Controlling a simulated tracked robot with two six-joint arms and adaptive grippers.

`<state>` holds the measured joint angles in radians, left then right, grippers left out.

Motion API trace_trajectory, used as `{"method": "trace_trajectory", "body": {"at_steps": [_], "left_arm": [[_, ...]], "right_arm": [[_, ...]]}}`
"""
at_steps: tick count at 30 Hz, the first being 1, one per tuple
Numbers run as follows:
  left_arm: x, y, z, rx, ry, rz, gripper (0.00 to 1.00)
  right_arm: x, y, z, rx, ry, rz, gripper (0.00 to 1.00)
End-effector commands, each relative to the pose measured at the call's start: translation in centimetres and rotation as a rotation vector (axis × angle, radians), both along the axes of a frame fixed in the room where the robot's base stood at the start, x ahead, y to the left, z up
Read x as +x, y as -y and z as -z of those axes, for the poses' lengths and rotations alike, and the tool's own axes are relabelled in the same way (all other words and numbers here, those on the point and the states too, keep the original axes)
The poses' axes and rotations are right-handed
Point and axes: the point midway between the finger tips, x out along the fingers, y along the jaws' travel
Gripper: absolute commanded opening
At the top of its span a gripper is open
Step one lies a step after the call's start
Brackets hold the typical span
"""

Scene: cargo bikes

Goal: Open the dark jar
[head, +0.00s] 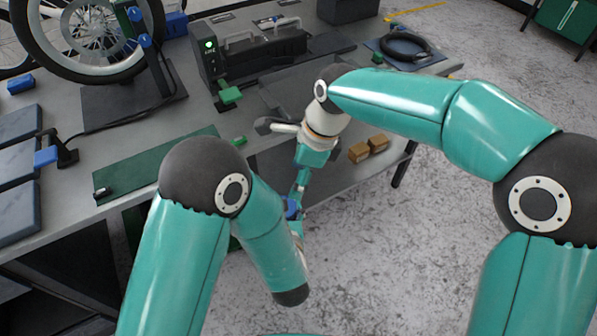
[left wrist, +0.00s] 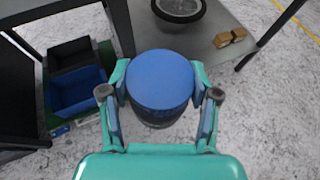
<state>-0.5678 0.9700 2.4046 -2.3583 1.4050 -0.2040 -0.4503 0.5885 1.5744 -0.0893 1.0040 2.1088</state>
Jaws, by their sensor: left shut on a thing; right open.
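The dark jar (left wrist: 160,118) shows in the left wrist view with a broad blue lid (left wrist: 161,78) on top. My left gripper (left wrist: 160,88) is shut on it, one finger on each side at lid height. The jar's lower body is mostly hidden under the lid. In the head view only a small blue patch, apparently the lid (head: 291,207), shows, with the left gripper mostly hidden behind my left forearm. My right gripper (head: 301,182) points down just above this blue patch. It is open; whether it touches the lid I cannot tell.
A black box with a green light (head: 208,58) and a bike wheel (head: 92,35) stand farther back. Blue and black bins (left wrist: 78,90) lie left. Open floor (head: 400,250) spreads right.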

Motion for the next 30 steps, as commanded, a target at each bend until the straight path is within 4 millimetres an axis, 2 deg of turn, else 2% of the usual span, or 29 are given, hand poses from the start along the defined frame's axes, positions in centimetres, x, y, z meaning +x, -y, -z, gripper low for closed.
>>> {"method": "trace_trajectory", "body": {"at_steps": [18, 24, 30], "left_arm": [[0.0, 0.0, -0.1, 0.000, 0.001, 0.000, 0.00], [0.0, 0.0, -0.1, 0.000, 0.001, 0.000, 0.00], [0.0, 0.0, 0.0, 0.000, 0.001, 0.000, 0.00]], "right_arm": [[0.0, -2.5, 9.4, -0.003, -0.003, -0.003, 0.70], [0.1, -2.9, 10.7, -0.002, -0.001, -0.002, 0.70], [0.1, -3.0, 10.9, -0.001, 0.000, -0.002, 0.70]]}}
